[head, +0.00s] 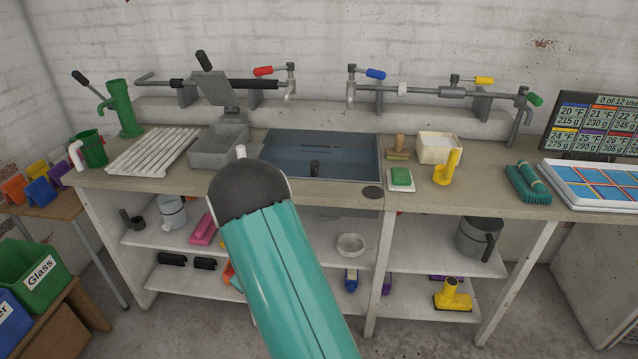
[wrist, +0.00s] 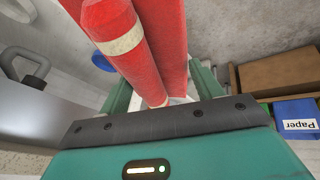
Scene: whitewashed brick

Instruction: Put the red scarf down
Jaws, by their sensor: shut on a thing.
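The red scarf (wrist: 165,38) hangs in my gripper (wrist: 160,88) in the wrist view. It is folded or rolled into thick lengths, and one has a cream stripe. The teal fingers stand on either side of it, shut on it. The far end of the scarf runs out of the top of the picture. In the head view my teal arm reaches over the front of the bench, and neither the scarf nor my gripper can be made out there.
The bench (head: 445,203) holds a sink (head: 340,155), a slatted white rack (head: 150,150), a grey box (head: 215,150), a green sponge (head: 401,177) and a blue-celled tray (head: 600,185). Bins stand at lower left, including a green Glass bin (head: 30,270). The Paper bin (wrist: 298,122) shows in the wrist view.

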